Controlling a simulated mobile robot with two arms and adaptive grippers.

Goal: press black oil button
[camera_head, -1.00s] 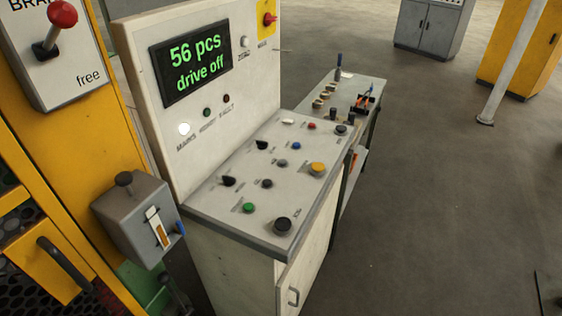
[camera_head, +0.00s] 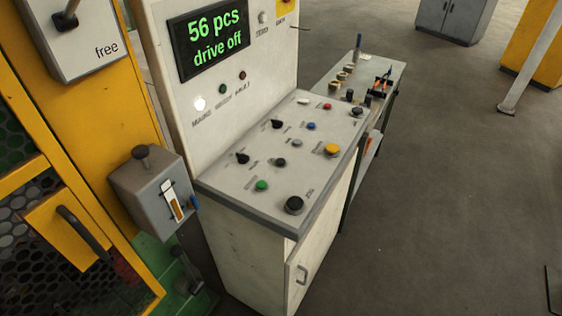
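A grey box (camera_head: 152,195) is mounted beside the yellow frame on the left, with a black knob (camera_head: 141,152) on its top and a sight glass holding amber liquid (camera_head: 174,205) on its front. The console's sloped panel (camera_head: 235,187) carries a large black button (camera_head: 293,205) at its near corner and a smaller black button (camera_head: 280,162). The small labels are too blurred to read, so no oil marking can be made out. Neither of my grippers is in view, and nothing touches these controls.
The console display (camera_head: 212,40) reads "56 pcs drive off". A yellow guard door with a handle (camera_head: 72,232) stands at left. A side table (camera_head: 330,84) with tools stands behind the console. Open floor (camera_head: 450,190) lies to the right.

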